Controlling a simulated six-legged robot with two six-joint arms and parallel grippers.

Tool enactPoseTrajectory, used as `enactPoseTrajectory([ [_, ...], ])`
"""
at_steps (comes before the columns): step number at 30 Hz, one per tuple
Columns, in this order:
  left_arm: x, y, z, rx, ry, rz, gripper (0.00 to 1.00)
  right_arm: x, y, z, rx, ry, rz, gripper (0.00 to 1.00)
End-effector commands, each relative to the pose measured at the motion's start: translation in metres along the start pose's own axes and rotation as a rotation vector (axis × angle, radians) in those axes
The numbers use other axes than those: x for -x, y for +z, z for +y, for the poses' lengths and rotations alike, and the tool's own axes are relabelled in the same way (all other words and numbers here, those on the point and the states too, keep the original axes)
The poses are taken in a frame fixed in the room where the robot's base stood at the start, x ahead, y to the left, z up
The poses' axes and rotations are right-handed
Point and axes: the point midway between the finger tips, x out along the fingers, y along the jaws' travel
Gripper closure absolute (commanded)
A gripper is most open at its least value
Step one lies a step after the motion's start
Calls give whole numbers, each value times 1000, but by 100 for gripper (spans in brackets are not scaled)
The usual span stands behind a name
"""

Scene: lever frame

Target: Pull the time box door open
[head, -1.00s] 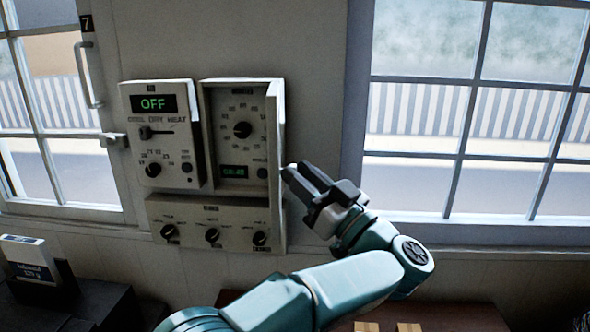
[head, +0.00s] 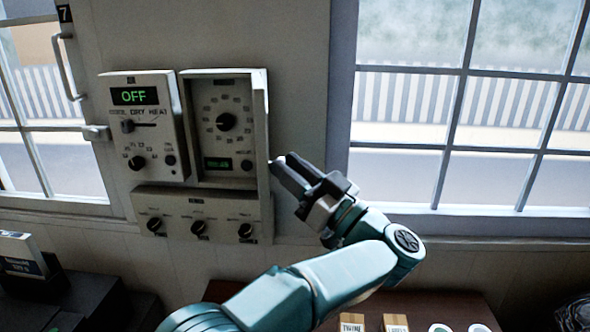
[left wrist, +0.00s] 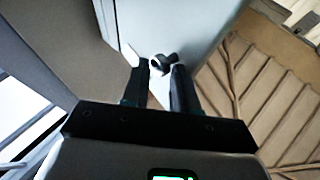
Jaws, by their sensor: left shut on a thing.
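The time box (head: 224,125) is a pale wall box with a dial and a small green display. Its face shows uncovered in the head view. The door (head: 264,150) shows nearly edge-on as a pale upright strip along the box's right side, standing out from the wall. My left gripper (head: 281,163) is at the right side of this strip. In the left wrist view, its two dark fingers (left wrist: 159,78) are at a dark round knob (left wrist: 160,63) on a pale panel, and are shut on it. My right gripper is not in view.
A control box (head: 143,120) reading OFF is left of the time box, and a box with several knobs (head: 197,215) is below. Windows stand on both sides, the right one (head: 460,140) behind my arm. A brown table (head: 450,300) holds small items at lower right.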

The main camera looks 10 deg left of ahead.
Motion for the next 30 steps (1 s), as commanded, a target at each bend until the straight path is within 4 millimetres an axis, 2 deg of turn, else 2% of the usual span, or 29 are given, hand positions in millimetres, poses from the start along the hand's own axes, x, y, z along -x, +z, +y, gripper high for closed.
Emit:
enactPoseTrajectory([
  [1,-11,-6,1,16,4,7,100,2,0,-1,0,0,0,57],
  [2,-11,-6,1,16,4,7,100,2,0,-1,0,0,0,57],
  [3,-11,-6,1,16,4,7,59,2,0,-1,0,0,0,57],
  [4,-11,-6,1,16,3,7,49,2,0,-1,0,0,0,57],
  [6,-11,-6,1,15,4,6,48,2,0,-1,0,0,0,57],
  [8,-10,-5,2,13,4,7,42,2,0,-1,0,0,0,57],
  [10,-10,-5,2,13,5,7,48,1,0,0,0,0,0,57],
  [30,-8,-3,4,9,7,6,48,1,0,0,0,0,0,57],
])
